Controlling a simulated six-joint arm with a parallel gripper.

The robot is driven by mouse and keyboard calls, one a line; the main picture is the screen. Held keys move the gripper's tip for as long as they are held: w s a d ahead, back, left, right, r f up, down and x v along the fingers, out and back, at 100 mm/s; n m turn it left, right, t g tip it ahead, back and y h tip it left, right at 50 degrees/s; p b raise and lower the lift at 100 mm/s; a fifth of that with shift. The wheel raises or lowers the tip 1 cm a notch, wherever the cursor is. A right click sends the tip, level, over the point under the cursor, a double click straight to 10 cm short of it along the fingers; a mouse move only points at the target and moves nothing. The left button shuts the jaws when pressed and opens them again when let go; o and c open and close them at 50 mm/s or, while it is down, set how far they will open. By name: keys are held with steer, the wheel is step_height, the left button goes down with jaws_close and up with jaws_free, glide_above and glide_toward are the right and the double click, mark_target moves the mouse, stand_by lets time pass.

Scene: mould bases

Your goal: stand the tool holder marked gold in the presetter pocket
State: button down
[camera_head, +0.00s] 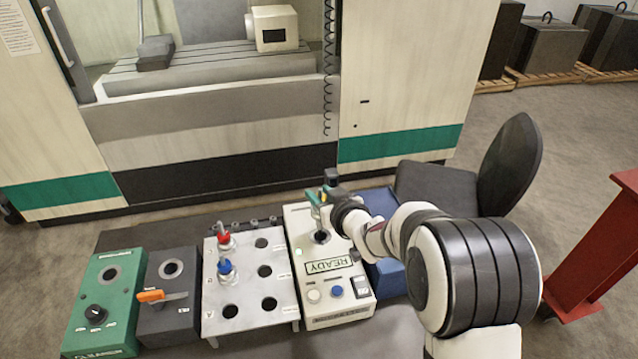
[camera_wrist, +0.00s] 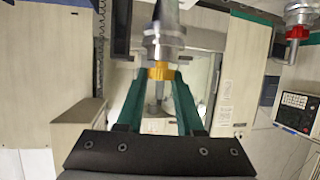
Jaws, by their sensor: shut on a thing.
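In the wrist view, my gripper (camera_wrist: 160,76) has its two green fingers closed around the gold ring (camera_wrist: 160,71) of a silver tool holder (camera_wrist: 163,40). In the head view, my gripper (camera_head: 318,196) is over the rear part of the white presetter (camera_head: 300,225). The held holder shows there only as a small, partly covered shape near the fingers. The presetter pocket (camera_head: 321,237) is a dark round opening just below the gripper in the picture. I cannot tell how high the holder is above it. The presetter carries a READY sign (camera_head: 329,266).
Left of the presetter, a pale rack (camera_head: 249,300) has several open holes and holds a red-marked holder (camera_head: 224,238) and a blue-marked holder (camera_head: 226,270). A dark unit with an orange lever (camera_head: 151,295) and a green unit (camera_head: 110,270) stand further left. A blue bin (camera_head: 380,200) is right.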

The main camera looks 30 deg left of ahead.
mark_target(320, 228)
steer(key=shift+f, duration=3.75)
steer(key=shift+c, duration=2.3)
jaws_free()
steer(key=v, duration=1.5)
steer(key=shift+s+d+r, duration=0.15)
steer(key=shift+s+d, duration=0.1)
